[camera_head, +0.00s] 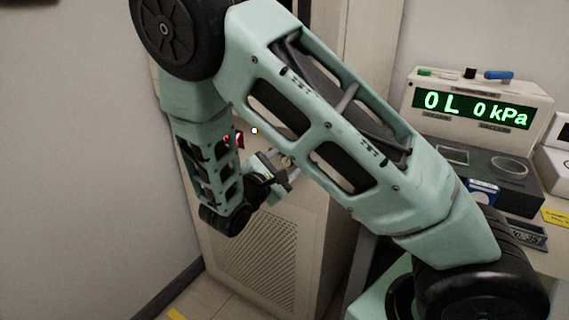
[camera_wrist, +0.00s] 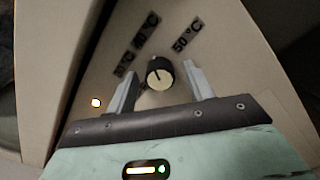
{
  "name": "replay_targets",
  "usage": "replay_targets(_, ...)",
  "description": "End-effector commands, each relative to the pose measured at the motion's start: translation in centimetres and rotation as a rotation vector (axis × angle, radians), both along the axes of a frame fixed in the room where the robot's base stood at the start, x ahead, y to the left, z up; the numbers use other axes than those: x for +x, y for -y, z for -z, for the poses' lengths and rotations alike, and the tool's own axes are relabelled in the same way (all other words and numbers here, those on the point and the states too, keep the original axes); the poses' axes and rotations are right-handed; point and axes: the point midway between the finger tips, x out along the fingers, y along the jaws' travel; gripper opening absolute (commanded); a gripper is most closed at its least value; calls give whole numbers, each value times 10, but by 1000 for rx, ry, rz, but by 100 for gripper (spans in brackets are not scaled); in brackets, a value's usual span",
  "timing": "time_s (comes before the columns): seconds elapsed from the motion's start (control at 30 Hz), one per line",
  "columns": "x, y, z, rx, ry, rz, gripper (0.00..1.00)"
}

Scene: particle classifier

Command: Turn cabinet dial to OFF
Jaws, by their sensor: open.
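The cabinet dial (camera_wrist: 158,75) is a black knob with a cream face and a dark pointer line, which points roughly up in the wrist view. It sits on the beige cabinet panel (camera_wrist: 225,35). Temperature labels surround it; one reads 50 °C (camera_wrist: 187,36), and others to its left (camera_wrist: 125,62) are partly unreadable. I see no OFF label. My gripper (camera_wrist: 159,71) is open, with one grey finger on each side of the dial; I cannot tell whether they touch it. In the head view my gripper (camera_head: 275,172) is at the cabinet front, and the dial (camera_head: 286,161) is partly hidden.
A red light (camera_head: 239,140) shows beside my arm. The cabinet's lower part has a vented grille (camera_head: 262,255). A plain wall (camera_head: 80,150) is at left.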

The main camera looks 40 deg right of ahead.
Motion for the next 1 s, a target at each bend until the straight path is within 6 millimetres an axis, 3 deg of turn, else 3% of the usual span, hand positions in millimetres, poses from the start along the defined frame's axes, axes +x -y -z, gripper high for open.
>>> replay_targets(0.23, 0, 1, 0, 0, 0, 0, 52)
replay_targets(0.4, 0, 1, 0, -1, 0, 1, 7)
replay_targets(0.77, 0, 0, -2, -14, -39, 0, 8)
replay_targets(1.0, 0, 0, -5, -61, -169, 1, 8)
